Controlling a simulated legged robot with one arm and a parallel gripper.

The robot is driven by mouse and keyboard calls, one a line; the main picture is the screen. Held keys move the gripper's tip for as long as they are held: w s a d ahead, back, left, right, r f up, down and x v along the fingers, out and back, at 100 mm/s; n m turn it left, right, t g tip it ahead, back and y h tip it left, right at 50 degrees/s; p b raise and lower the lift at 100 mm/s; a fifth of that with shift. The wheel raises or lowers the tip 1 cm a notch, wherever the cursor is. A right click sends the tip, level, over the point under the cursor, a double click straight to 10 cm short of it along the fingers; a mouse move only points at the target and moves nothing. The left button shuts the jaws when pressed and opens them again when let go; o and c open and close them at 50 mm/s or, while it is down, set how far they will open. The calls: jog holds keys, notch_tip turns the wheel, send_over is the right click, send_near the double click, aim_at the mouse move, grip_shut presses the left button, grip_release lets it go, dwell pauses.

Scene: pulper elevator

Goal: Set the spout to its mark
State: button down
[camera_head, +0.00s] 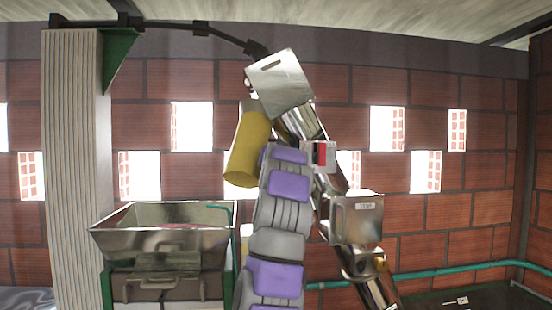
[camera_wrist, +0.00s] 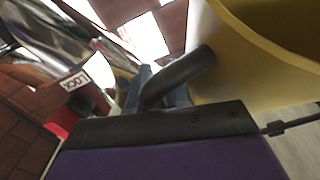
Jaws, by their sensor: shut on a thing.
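The yellow spout (camera_head: 249,150) hangs from the metal head box of the elevator, tilted with its lower end to the left. In the wrist view its yellow wall and open rim (camera_wrist: 262,58) fill the upper right. A dark curved handle (camera_wrist: 185,72) reaches from the spout to my gripper (camera_wrist: 158,90), which is shut on it. In the head view my arm covers the gripper and the handle. A red lock part (camera_head: 320,152) sits on the tube beside the arm; its LOCK label (camera_wrist: 75,81) shows in the wrist view. I cannot make out the mark.
A metal hopper (camera_head: 165,235) stands at the lower left below the spout. A ribbed column (camera_head: 72,170) stands farther left. The slanted metal elevator tube (camera_head: 355,220) runs down right of my arm. A green pipe (camera_head: 450,270) follows the brick wall.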

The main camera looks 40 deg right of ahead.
jog(key=shift+s+d+r, duration=0.2)
